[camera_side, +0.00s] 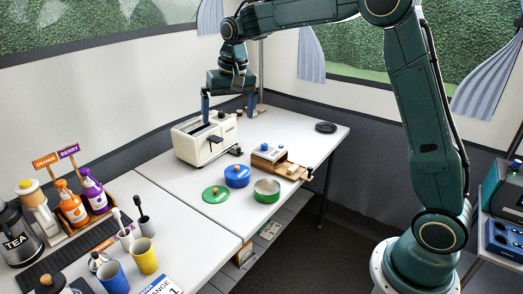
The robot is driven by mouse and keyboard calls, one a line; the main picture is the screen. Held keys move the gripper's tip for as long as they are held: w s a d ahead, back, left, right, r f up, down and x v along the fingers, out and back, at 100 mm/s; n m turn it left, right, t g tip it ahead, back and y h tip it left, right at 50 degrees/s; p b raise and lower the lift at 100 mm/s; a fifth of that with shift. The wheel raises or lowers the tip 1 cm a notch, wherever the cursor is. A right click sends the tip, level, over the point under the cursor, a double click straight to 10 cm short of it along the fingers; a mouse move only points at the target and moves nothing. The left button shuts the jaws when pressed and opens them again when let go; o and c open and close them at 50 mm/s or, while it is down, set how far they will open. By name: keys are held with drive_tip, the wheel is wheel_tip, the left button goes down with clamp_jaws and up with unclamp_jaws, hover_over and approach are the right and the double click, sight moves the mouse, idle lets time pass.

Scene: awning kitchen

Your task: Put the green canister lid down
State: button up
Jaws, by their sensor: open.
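The green lid (215,194) lies flat on the white table, with a small knob on top. The green canister (267,190) stands open to its right, without a lid on it. My gripper (229,112) is open above the cream toaster (203,138), well up and away from the lid. Its two fingers point down on either side of the toaster's right part. Nothing shows between the fingers. Whether they touch the toaster I cannot tell.
A blue canister (237,175) with its lid on stands beside the green lid. A wooden box (279,162) with an open drawer sits behind the green canister. Bottles, cups and a tea dispenser (20,226) crowd the near left.

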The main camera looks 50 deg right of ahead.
drive_tip(key=s+a+r+n, duration=0.1)
drive_tip(key=s+r, duration=0.4)
drive_tip(key=s, duration=0.4)
drive_tip(key=s+a+f+n+t, duration=0.1)
drive_tip(key=s+n, duration=0.1)
drive_tip(key=s, duration=1)
drive_tip(key=s+a+f+n+t, duration=0.1)
drive_tip(key=s+n+t, duration=0.1)
drive_tip(key=s, duration=1)
drive_tip(key=shift+s+a+f+n, duration=0.15)
drive_tip(key=shift+f+n, duration=0.15)
